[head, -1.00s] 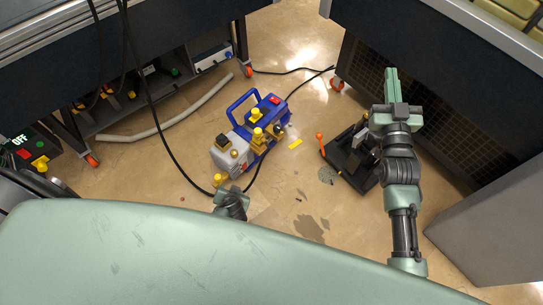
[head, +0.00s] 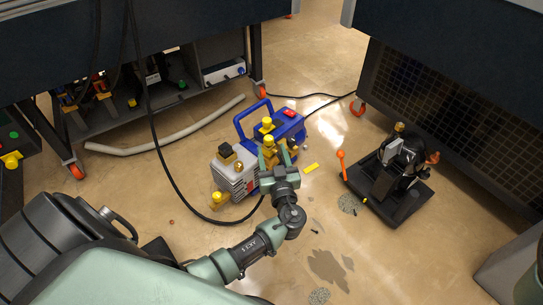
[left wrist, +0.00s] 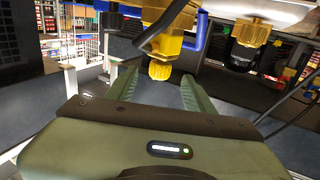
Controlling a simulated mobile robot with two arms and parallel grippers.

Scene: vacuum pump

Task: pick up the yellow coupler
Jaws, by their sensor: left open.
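The blue and grey vacuum pump (head: 232,172) stands on the floor in the middle of the head view, with several yellow fittings on it. A yellow coupler-like fitting (head: 269,146) sits on its near side, partly hidden by my left gripper (head: 279,160). In the left wrist view a yellow fitting (left wrist: 168,38) hangs from the top, its narrow end between and just beyond the open fingers of my left gripper (left wrist: 159,82). Whether they touch it I cannot tell. Which yellow fitting is the coupler is not certain. My right gripper is not in view.
A black tray (head: 408,208) with dark equipment and an orange-tipped lever stands at right. A black cable (head: 165,170) loops by the pump, and a grey hose (head: 165,141) lies behind it. A small yellow strip (head: 311,168) lies on the floor. Dark benches stand behind.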

